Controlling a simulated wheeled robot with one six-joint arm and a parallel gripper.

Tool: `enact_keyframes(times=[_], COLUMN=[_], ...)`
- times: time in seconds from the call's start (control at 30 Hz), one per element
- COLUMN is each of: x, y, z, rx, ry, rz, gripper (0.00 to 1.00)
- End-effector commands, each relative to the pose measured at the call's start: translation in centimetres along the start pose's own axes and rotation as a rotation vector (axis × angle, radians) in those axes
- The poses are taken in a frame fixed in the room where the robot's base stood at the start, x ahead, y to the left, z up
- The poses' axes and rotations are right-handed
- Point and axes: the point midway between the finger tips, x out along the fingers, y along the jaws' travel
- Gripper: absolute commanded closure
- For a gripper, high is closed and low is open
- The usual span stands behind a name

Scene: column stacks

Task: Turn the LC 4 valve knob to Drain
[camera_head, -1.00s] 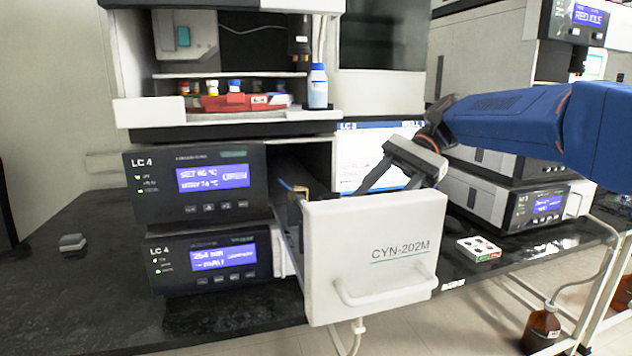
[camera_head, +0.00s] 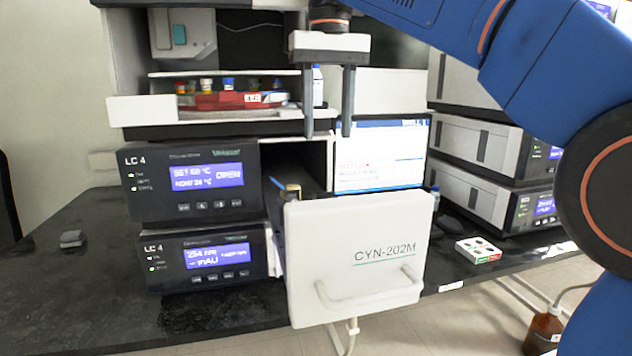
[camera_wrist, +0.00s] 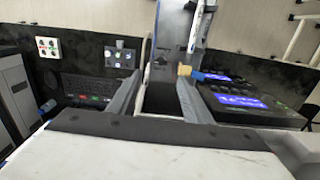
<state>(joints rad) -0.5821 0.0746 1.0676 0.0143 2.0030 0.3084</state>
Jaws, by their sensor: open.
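The two LC 4 modules are stacked at left in the head view: the upper one (camera_head: 150,205) reads OVEN, the lower one (camera_head: 155,278) reads mAU. I cannot make out an LC 4 valve knob for certain. A white drawer front (camera_head: 345,270) marked CYN-202M stands pulled out beside them. A brass-coloured fitting (camera_head: 293,190) shows behind its top left edge; a similar one shows in the wrist view (camera_wrist: 186,71). My gripper (camera_head: 328,137) is open and empty, fingers pointing down, in front of the stack and above the drawer in the picture.
A lit screen (camera_head: 378,160) stands behind the drawer. A red rack (camera_head: 235,101) with several bottles sits on the upper shelf. A small box with coloured spots (camera_head: 478,250) lies on the bench at right. Other instruments (camera_head: 475,190) stand right. The left bench (camera_head: 75,290) is mostly clear.

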Motion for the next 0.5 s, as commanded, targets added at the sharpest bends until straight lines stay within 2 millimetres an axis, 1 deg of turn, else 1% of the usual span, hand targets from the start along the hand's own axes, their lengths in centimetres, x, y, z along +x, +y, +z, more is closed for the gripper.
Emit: enact_keyframes(times=[0.07, 0.17, 0.33, 0.5], x=[-0.3, 0.1, 2.1, 5.0], y=[-0.1, 0.0, 0.0, 0.0], z=[0.0, 0.0, 0.1, 0.0], rx=[-0.009, -0.01, -0.009, -0.009], ry=[0.008, 0.009, 0.006, 0.005], rz=[0.011, 0.014, 0.013, 0.013], gripper=[0.55, 0.55, 0.55, 0.55])
